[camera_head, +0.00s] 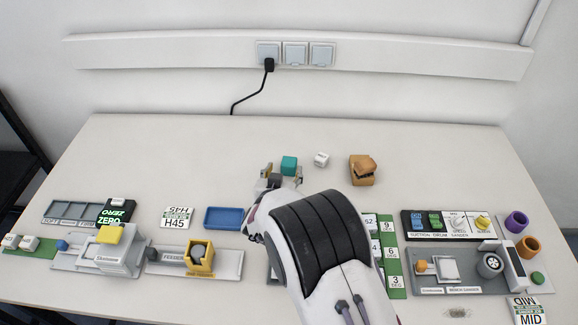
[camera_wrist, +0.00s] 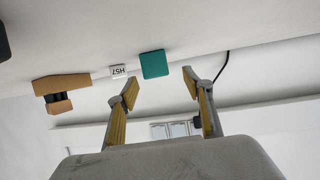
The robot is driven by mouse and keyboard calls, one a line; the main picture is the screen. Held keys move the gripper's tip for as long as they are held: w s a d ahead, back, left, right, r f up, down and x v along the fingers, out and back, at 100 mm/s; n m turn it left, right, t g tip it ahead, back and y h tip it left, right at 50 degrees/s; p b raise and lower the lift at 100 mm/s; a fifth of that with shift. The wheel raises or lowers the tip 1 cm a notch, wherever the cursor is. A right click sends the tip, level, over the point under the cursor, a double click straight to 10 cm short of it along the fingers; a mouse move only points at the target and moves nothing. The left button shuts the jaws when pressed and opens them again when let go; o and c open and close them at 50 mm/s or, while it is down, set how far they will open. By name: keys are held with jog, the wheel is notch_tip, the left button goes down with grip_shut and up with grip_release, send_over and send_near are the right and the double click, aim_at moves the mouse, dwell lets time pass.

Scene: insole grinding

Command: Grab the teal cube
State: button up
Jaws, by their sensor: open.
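The teal cube (camera_head: 289,165) sits on the table toward the back, near the middle in the head view. It also shows in the wrist view (camera_wrist: 154,64), just beyond the fingertips and in line with the gap between them. My gripper (camera_head: 282,176) is open and empty, with its two fingers apart. In the head view the cube appears just behind the fingers, close to the right one.
A small white labelled cube (camera_head: 321,159) and an orange-brown block (camera_head: 362,170) stand to the right of the teal cube. A blue tray (camera_head: 223,218) lies front left. Several stations line the table's front. The back left of the table (camera_head: 170,150) is clear.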

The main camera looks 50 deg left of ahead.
aim_at(288, 166)
jog(key=shift+w, duration=0.1)
dwell(0.3)
jog(key=shift+w+d+x, duration=0.1)
jog(key=shift+x, duration=0.7)
jog(key=shift+w+d+x, duration=0.1)
jog(key=shift+w+x, duration=0.05)
jog(key=shift+x, duration=1.5)
jog(key=shift+a+r, duration=0.1)
jog(key=c, duration=0.9)
